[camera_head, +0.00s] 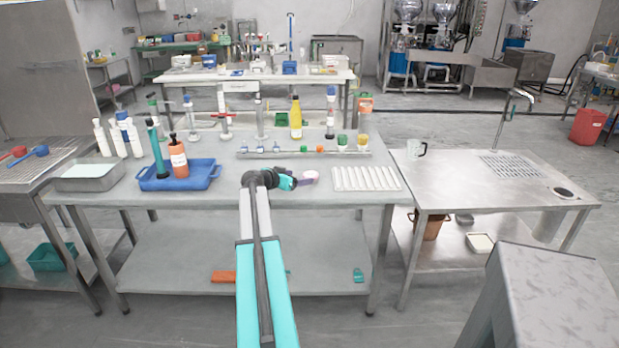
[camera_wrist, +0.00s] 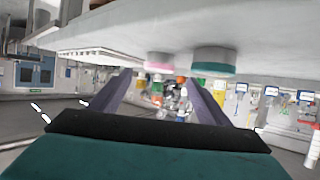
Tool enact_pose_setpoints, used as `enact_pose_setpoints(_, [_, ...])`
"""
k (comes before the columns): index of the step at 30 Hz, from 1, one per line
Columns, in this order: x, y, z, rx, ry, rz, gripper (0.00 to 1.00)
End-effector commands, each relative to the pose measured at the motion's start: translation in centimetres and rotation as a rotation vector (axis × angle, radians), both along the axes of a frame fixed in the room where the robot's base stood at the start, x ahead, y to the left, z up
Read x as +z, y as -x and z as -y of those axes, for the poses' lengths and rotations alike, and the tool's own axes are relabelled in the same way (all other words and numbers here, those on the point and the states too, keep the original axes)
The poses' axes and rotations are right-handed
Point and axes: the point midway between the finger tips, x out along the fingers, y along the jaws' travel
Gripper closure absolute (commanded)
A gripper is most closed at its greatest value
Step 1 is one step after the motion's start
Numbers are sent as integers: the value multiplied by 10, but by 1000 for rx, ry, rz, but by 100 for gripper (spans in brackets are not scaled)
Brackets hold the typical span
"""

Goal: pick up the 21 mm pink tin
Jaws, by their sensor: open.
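A small pink-and-white tin (camera_head: 311,174) stands near the front of the middle table. In the wrist view, where the scene appears upside down, the pink tin (camera_wrist: 160,61) shows beyond the space between my fingers. My gripper (camera_head: 305,182) is open at the table's front part, close to the pink tin on its near side. In the wrist view my gripper (camera_wrist: 158,85) has its two purple fingers spread with nothing between them. A larger tin with a teal band (camera_wrist: 214,61) stands beside the pink one. I cannot make that teal tin out in the head view.
A white ribbed tray (camera_head: 366,179) lies right of the pink tin. A long grey tray (camera_head: 250,154) with small jars lies behind it. A blue tray (camera_head: 205,178) with bottles is at left. A yellow bottle (camera_head: 296,120) stands further back.

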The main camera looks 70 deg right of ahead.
Motion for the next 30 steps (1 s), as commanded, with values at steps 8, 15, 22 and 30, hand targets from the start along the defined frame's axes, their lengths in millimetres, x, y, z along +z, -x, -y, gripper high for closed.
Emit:
enact_pose_setpoints(8, [-12, 7, 29, 0, 0, -1, 29])
enact_pose_setpoints(15, [-15, 8, 33, 2, 1, 0, 29])
enact_pose_setpoints(22, [-15, 8, 33, 2, 0, 0, 29])
enact_pose_setpoints(30, [-19, 10, 46, 2, 0, -1, 29])
